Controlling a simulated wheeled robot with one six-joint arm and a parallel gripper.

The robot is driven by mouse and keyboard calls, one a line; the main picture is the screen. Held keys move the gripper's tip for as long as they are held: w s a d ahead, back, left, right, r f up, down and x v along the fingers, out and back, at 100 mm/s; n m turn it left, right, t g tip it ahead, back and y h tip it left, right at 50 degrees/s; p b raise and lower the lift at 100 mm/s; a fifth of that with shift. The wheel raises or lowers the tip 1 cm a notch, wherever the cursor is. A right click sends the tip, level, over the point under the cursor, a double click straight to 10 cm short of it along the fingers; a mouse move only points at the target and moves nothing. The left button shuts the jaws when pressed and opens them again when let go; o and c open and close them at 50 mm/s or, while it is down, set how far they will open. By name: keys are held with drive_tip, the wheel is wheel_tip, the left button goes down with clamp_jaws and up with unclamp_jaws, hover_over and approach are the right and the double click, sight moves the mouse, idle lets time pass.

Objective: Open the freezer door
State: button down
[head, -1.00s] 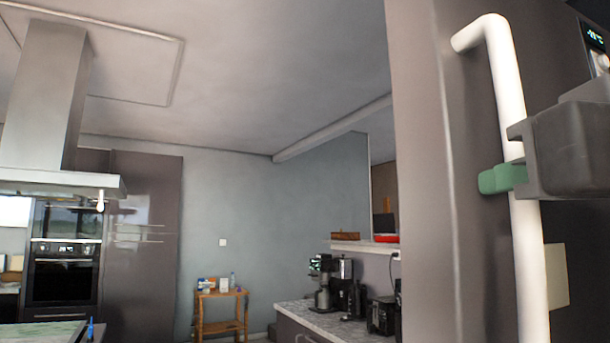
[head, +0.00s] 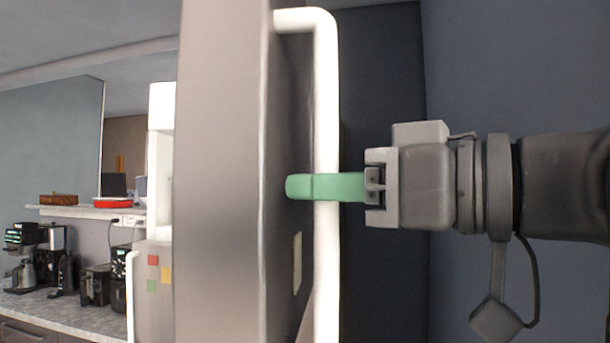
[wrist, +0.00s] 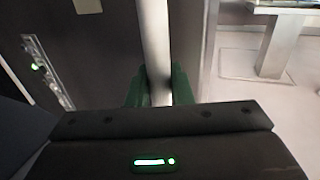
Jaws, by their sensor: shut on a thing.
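The freezer door (head: 225,180) is a tall grey panel seen nearly edge-on in the head view, standing swung out. Its long white bar handle (head: 327,110) runs upright on the right face. My gripper (head: 325,187) comes in from the right with its green fingers around the handle, shut on it. In the wrist view the white handle (wrist: 155,45) passes between the two green fingers (wrist: 158,88), and the grey door face (wrist: 190,50) lies behind it. The freezer's inside is not in view.
To the left, a counter (head: 60,308) carries coffee machines (head: 40,255) and a toaster (head: 97,284). A grey unit with coloured notes (head: 153,285) and a white handle stands behind the door. Pale floor (wrist: 265,105) is open at the right in the wrist view, near a table leg (wrist: 280,45).

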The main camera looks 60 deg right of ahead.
sight(328, 80)
drive_tip(key=shift+f, duration=0.25)
drive_tip(key=c, duration=1.3)
unclamp_jaws()
drive_tip(key=shift+d, duration=0.1)
drive_tip(key=shift+c, duration=0.2)
drive_tip(key=shift+r, duration=0.15)
wheel_tip(328, 80, up, 10)
drive_tip(key=shift+f+p, duration=0.1)
drive_tip(key=shift+p, duration=0.8)
drive_tip(key=shift+f, duration=0.15)
wheel_tip(328, 80, down, 10)
drive_tip(key=b, duration=0.2)
drive_tip(key=shift+r, duration=0.2)
